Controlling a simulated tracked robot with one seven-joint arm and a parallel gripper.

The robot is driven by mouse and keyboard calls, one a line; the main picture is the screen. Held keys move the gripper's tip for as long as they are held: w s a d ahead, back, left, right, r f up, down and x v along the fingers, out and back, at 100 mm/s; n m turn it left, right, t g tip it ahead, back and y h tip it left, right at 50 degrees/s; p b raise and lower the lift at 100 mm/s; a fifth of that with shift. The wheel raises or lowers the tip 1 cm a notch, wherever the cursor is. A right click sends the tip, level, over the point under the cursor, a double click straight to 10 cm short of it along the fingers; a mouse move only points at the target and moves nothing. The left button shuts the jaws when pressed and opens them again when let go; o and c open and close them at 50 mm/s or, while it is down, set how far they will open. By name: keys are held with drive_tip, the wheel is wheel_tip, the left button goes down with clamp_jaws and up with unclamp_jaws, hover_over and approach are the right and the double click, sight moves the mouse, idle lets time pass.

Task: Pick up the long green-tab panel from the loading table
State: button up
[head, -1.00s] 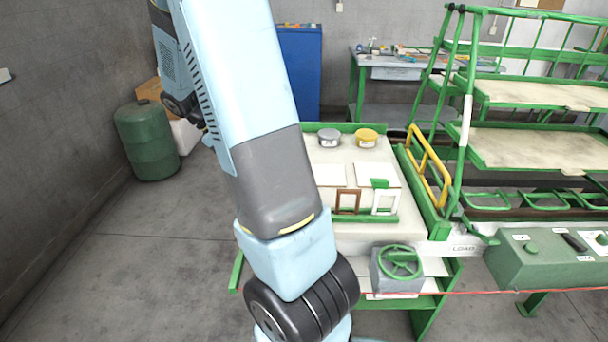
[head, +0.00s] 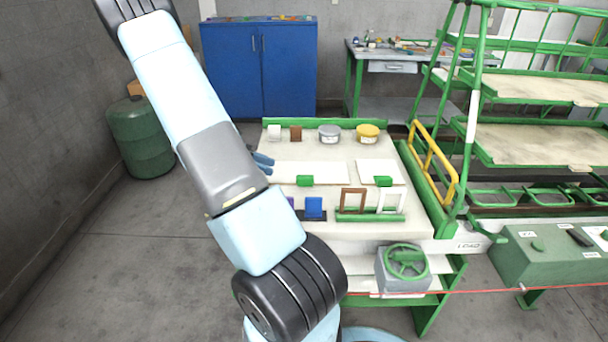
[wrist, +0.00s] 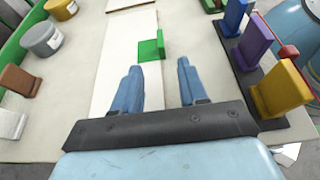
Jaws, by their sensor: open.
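The long white panel (head: 325,171) lies flat on the loading table (head: 345,229). Its green tab (head: 304,181) sits on its near edge. In the wrist view the panel (wrist: 113,72) runs up the picture, with the tab (wrist: 151,47) on its right edge. My gripper (head: 267,160) is at the panel's left end in the head view. In the wrist view its blue fingers (wrist: 158,67) are open and empty, with the tab ahead of the gap between them. The left finger overlaps the panel; the right is over bare table. Their height is unclear.
A shorter green-tab panel (head: 379,168) lies to the right. Brown (head: 353,200) and white (head: 391,201) frames stand in front. A grey tin (head: 329,134), a yellow tin (head: 367,133) and small blocks line the back. A rack holds upright blue (wrist: 234,16), purple (wrist: 255,41) and yellow (wrist: 281,91) pieces.

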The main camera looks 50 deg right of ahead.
sight(304, 178)
drive_tip(key=x, duration=1.2)
drive_tip(key=shift+f, duration=0.1)
clamp_jaws()
